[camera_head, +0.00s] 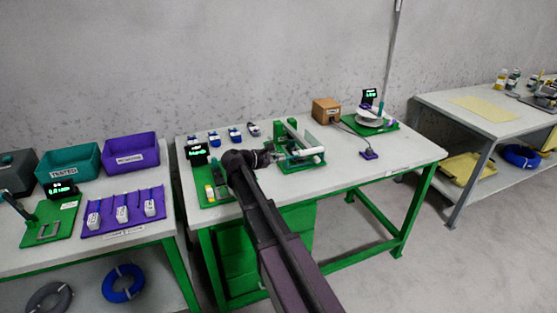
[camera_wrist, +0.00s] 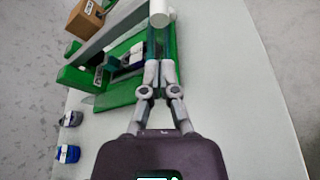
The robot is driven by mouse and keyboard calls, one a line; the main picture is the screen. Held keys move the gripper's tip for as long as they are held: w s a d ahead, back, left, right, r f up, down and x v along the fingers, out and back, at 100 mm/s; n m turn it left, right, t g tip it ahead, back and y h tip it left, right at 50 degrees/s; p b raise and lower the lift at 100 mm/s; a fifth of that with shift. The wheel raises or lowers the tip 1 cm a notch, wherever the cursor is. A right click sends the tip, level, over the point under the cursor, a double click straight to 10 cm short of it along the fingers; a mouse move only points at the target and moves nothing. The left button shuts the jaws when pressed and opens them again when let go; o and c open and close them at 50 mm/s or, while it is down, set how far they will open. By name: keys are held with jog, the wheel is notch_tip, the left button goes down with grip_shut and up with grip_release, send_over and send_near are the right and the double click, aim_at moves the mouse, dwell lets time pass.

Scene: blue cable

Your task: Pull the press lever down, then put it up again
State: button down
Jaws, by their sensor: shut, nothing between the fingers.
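The press (camera_head: 300,164) stands on a green base in the middle of the table, with a grey lever bar (camera_head: 299,137) and a pale round handle (camera_head: 317,151) at the bar's right end. In the wrist view the lever bar (camera_wrist: 110,40) slants from lower left to the pale handle (camera_wrist: 159,12) at the top. My gripper (camera_head: 277,157) is at the left side of the press. In the wrist view my gripper (camera_wrist: 159,66) is shut and empty, its fingertips just below the handle. I cannot tell whether they touch the press.
A brown box (camera_head: 326,110) and a green station with a white spool (camera_head: 370,118) stand to the right. Several small blue-and-white parts (camera_head: 234,135) line the back left. A green fixture (camera_head: 213,190) lies left of my arm. The table's front right is clear.

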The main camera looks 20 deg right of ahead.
jog(key=b+x, duration=0.2)
jog(key=x, duration=0.5)
jog(key=shift+w+d+f, duration=0.1)
jog(key=shift+d, duration=0.3)
jog(key=shift+d, duration=0.1)
